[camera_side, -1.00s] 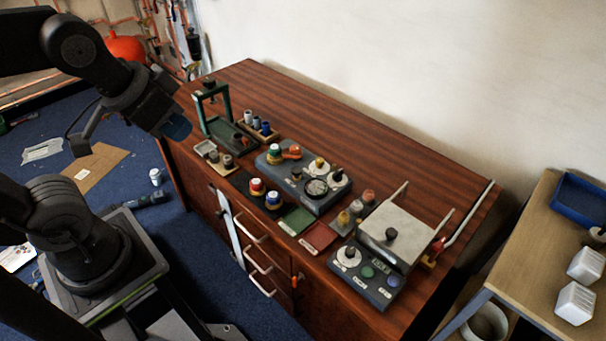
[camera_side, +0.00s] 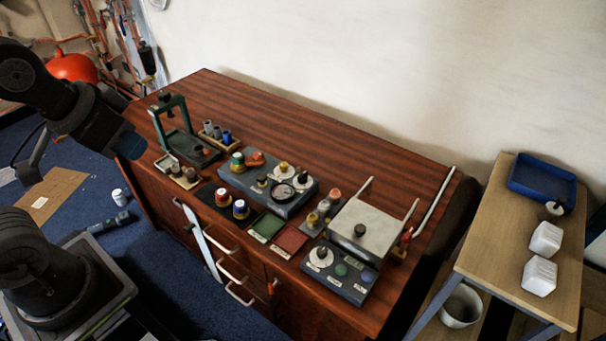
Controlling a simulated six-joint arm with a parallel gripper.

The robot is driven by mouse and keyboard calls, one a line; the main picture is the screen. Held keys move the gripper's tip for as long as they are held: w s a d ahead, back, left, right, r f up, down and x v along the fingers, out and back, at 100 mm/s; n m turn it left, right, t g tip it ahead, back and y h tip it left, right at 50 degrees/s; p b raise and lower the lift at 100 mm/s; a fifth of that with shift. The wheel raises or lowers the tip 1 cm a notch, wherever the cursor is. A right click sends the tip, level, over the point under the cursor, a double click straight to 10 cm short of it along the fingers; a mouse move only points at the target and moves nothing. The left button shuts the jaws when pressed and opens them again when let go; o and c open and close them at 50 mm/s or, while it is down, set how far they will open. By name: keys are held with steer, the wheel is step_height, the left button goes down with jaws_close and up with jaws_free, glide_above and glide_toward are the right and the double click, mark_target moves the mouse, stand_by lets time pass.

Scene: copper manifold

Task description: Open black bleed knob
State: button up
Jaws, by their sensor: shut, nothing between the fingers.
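A low grey block (camera_side: 252,191) on the wooden cabinet carries a green-and-white knob (camera_side: 237,162), an orange lever (camera_side: 255,158), a round gauge (camera_side: 283,193) and small dark knobs, one on a yellowish disc (camera_side: 284,168) and one on a white disc (camera_side: 303,178). A grey control box (camera_side: 345,287) at the front right has another dark knob on a white disc (camera_side: 321,255). I cannot tell which dark knob is the bleed knob. My gripper (camera_side: 130,145) is shut and empty, high at the left and apart from all knobs. Its fingertips are hard to make out.
A green press frame (camera_side: 183,108) stands at the cabinet's back left. Red and blue capped knobs (camera_side: 240,208), green (camera_side: 266,227) and red trays (camera_side: 290,239) lie in front of the block. A pale hinged plate (camera_side: 370,228) stands right. The cabinet's back strip is clear.

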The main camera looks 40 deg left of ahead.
steer(key=shift+o, duration=0.6)
steer(key=shift+w+r, duration=0.15)
steer(key=o, duration=0.5)
steer(key=shift+g, duration=0.6)
steer(key=w+r, duration=0.1)
steer(key=w, duration=0.5)
steer(key=w+r, duration=0.1)
steer(key=w, duration=0.1)
steer(key=shift+w+d+r, duration=0.1)
steer(key=shift+w+r, duration=0.2)
steer(key=shift+w, duration=0.1)
steer(key=shift+o, duration=0.2)
steer(key=g, duration=0.4)
glide_above(302, 175)
step_height(302, 175, down, 23)
step_height(302, 175, down, 14)
steer(key=shift+f, duration=0.1)
steer(key=shift+c, duration=0.3)
jaws_close()
